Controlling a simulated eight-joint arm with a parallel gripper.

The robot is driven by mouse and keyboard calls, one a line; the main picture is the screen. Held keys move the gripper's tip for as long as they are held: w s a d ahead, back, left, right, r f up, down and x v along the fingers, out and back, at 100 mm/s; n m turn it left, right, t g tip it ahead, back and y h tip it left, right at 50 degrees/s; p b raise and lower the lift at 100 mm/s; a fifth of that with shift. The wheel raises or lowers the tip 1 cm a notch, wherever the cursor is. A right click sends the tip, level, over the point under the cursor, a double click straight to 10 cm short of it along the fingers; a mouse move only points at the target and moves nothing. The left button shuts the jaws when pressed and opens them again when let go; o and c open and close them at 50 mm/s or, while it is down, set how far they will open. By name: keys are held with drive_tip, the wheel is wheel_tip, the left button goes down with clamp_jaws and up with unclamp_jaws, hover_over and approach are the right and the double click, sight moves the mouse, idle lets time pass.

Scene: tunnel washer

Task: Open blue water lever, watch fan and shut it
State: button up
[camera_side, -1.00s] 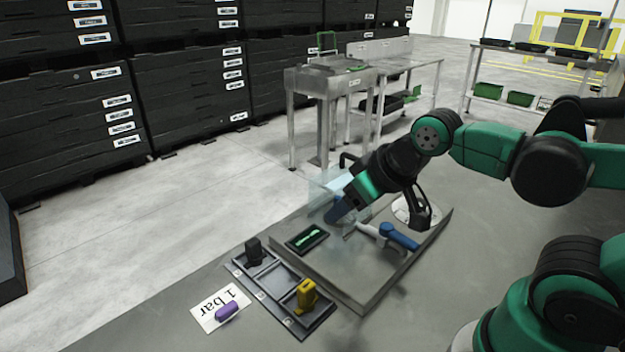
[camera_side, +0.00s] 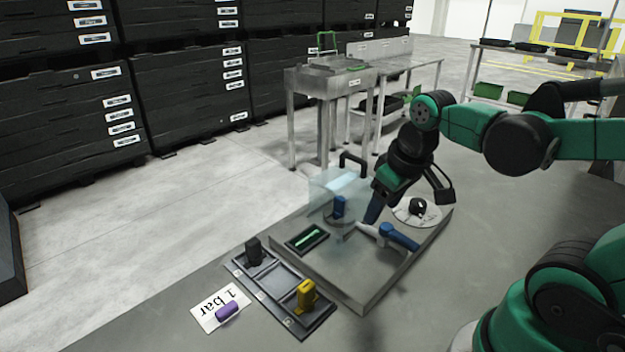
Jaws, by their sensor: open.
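The blue lever (camera_side: 401,238) lies on the grey raised plate (camera_side: 350,290), joined to a pale pipe-like piece at its left. My gripper (camera_side: 410,210) is open and empty above and behind the lever, with one dark blue finger left of it and the other finger up to the right. A clear box (camera_side: 330,187) with a black handle stands left of my gripper, with a blue part (camera_side: 339,207) in or behind it. A black-framed panel with a green strip (camera_side: 307,238) lies in front of the box. I cannot make out a fan for certain.
A white disc with a black knob (camera_side: 417,208) sits at the plate's back right. In front is a black tray (camera_side: 262,283) with a black block (camera_side: 253,250) and a yellow block (camera_side: 306,294). A purple piece (camera_side: 227,311) lies on a "1 bar" card (camera_side: 212,300).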

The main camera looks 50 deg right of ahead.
sight(409, 241)
drive_tip(key=s+d+g, duration=0.2)
drive_tip(key=s+d+f+g, duration=0.1)
drive_tip(key=d, duration=0.1)
drive_tip(key=shift+s+m+y, duration=0.15)
drive_tip(key=shift+m+y, duration=0.15)
drive_tip(key=shift+y, duration=0.1)
drive_tip(key=shift+f, duration=2.75)
clamp_jaws()
